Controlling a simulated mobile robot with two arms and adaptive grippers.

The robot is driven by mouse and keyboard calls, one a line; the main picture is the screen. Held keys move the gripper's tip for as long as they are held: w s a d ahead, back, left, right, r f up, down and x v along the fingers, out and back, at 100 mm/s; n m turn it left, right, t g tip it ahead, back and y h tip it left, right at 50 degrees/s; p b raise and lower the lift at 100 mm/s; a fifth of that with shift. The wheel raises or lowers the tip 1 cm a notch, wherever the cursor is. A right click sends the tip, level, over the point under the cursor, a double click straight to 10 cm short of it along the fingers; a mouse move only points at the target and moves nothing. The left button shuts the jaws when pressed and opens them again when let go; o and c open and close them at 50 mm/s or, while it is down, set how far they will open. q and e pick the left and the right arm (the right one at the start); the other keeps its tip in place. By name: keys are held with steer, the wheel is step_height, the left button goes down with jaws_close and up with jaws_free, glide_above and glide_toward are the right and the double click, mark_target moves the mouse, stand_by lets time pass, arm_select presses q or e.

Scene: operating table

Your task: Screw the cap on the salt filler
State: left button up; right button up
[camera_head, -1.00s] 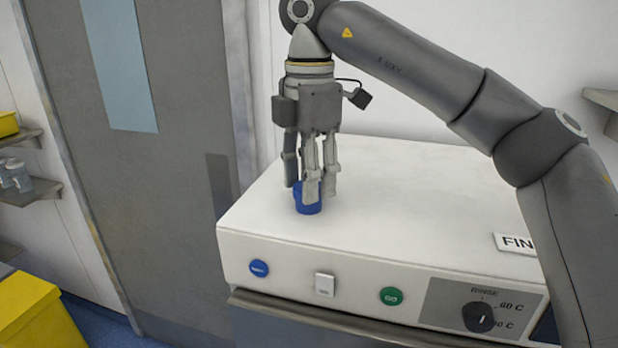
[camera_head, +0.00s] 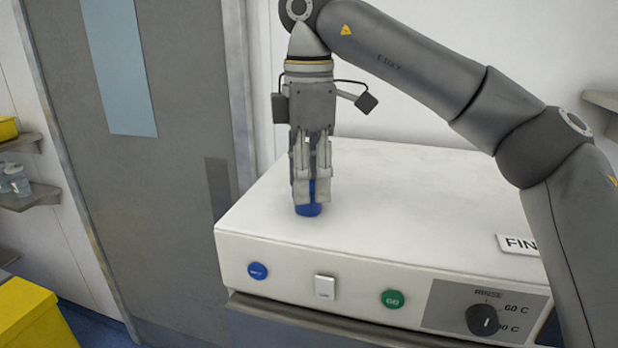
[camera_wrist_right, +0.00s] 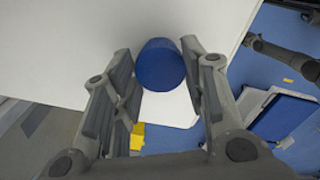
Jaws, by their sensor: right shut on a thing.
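The blue cap (camera_head: 308,209) is at the front left of the white machine top (camera_head: 420,205). It also shows as a round blue top in the right wrist view (camera_wrist_right: 160,64). My right gripper (camera_head: 313,192) points straight down over it, with its fingers shut around the cap's sides. In the wrist view the fingers (camera_wrist_right: 160,75) lie on either side of the cap. Whatever is under the cap is hidden. My left gripper is not in view.
The machine front has a blue button (camera_head: 257,271), a white switch (camera_head: 325,288), a green button (camera_head: 392,299) and a rinse knob (camera_head: 482,319). A yellow bin (camera_head: 35,315) stands at lower left. Most of the machine top is clear.

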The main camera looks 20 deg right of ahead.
steer(key=shift+m+b, duration=0.3)
steer(key=shift+m, duration=1)
steer(key=shift+c, duration=1)
steer(key=o, duration=1.3)
step_height(320, 180, up, 12)
